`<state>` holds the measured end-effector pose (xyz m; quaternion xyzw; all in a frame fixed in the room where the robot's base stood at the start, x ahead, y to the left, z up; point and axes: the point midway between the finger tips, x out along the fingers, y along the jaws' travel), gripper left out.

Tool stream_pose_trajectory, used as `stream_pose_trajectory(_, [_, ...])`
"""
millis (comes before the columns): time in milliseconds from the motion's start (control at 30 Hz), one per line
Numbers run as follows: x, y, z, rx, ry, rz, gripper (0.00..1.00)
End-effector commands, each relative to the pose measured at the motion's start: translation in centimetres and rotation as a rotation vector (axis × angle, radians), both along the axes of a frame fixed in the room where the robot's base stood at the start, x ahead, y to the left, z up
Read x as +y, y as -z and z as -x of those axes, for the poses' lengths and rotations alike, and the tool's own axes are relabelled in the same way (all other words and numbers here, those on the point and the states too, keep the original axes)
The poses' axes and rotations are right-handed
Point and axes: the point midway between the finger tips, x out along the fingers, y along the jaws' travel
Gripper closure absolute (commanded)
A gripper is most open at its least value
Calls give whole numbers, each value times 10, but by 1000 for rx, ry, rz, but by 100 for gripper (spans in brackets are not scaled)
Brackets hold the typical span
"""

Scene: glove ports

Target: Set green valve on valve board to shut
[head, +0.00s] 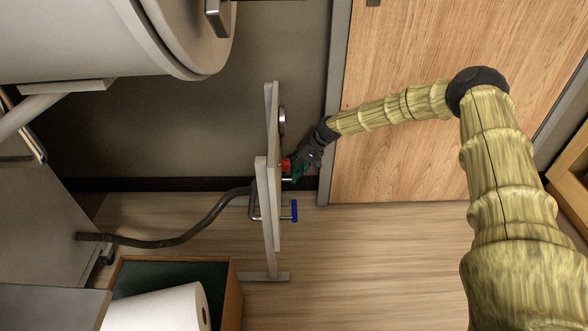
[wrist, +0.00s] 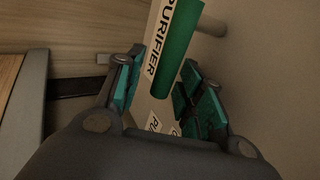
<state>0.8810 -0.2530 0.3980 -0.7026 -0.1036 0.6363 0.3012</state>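The valve board (head: 271,190) stands upright and shows almost edge-on in the head view. The green valve (head: 296,172) is on its right face, partly hidden by my gripper. In the wrist view the green valve's long handle (wrist: 181,42) runs from the top edge down between my fingers, beside a white label reading PURIFIER (wrist: 159,40). My gripper (wrist: 160,78) is open, its teal-padded fingers apart with the handle's lower end nearer the right finger. I cannot tell whether they touch. In the head view my gripper (head: 301,163) is close against the board's right side.
A red valve (head: 286,165) sits right beside the green one, and a blue valve (head: 294,211) is lower on the board. A dark hose (head: 160,243) runs left from the board. A wooden door (head: 400,150) stands behind my arm. Floor right of the board is clear.

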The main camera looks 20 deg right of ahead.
Motion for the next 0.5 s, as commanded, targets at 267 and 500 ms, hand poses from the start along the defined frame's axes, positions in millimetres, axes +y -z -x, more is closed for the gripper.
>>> stream_pose_trajectory(267, [-7,-13,1,-3,1,0,62])
stream_pose_trajectory(500, [-27,-43,7,-3,1,0,62])
